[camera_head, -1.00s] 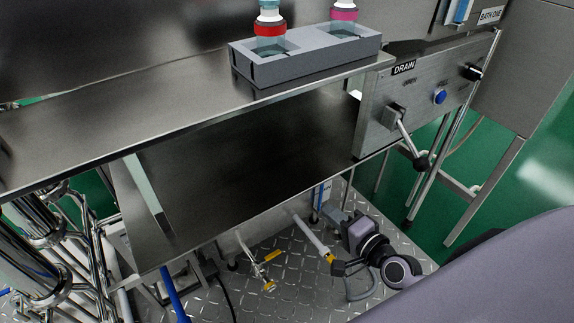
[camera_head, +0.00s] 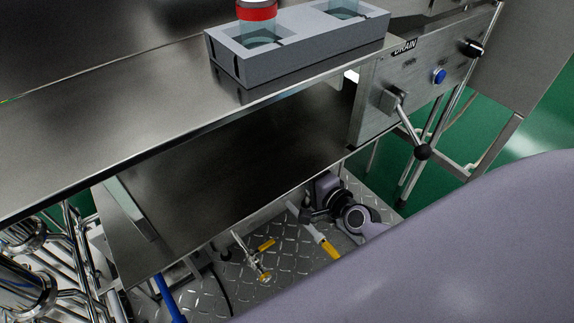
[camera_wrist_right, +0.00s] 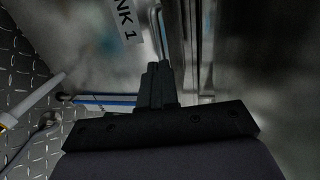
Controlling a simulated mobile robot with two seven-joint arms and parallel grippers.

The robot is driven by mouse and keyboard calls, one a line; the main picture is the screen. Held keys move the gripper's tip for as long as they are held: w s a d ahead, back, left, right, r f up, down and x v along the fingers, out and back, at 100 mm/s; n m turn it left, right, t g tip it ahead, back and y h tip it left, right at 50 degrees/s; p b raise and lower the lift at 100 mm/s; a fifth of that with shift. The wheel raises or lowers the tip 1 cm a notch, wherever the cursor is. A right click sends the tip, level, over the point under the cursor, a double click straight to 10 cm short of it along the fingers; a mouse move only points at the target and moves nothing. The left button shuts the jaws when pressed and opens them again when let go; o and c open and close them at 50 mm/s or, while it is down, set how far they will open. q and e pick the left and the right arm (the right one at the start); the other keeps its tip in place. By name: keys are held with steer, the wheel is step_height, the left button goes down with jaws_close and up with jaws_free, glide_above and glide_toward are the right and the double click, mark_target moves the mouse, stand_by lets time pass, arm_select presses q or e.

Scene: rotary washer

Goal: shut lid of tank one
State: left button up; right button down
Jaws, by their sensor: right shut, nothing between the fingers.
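A steel surface with a label ending "NK 1" (camera_wrist_right: 124,20) fills the top of the right wrist view. The front of the label is cut off by the frame edge. My right gripper (camera_wrist_right: 158,68) is shut and empty. Its fingertips are close to a thin metal bar (camera_wrist_right: 163,35) beside the label; I cannot tell whether they touch it. In the head view a dark steel panel (camera_head: 240,160) with a bar handle (camera_head: 130,208) lies below the worktop. I cannot tell whether this panel is the lid of tank one. My left gripper is not in view.
A grey holder (camera_head: 300,65) with a red-ringed bottle (camera_head: 257,10) stands on the steel worktop (camera_head: 110,125). A panel marked DRAIN (camera_head: 404,47) carries a black-knobbed lever (camera_head: 412,130) and blue button (camera_head: 439,76). A yellow-handled valve (camera_head: 265,245) and pipes stand low down.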

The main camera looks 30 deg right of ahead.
arm_select(q)
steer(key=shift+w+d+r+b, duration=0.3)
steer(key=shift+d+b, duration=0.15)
steer(key=shift+b, duration=0.15)
arm_select(e)
steer(key=d+x, duration=0.1)
steer(key=x, duration=0.5)
steer(key=shift+w+a, duration=0.15)
steer(key=shift+a, duration=0.35)
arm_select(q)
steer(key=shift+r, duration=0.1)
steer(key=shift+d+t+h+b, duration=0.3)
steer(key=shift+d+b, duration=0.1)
arm_select(e)
steer(key=w, duration=0.3)
steer(key=shift+a+r, duration=0.15)
steer(key=shift+r, duration=0.1)
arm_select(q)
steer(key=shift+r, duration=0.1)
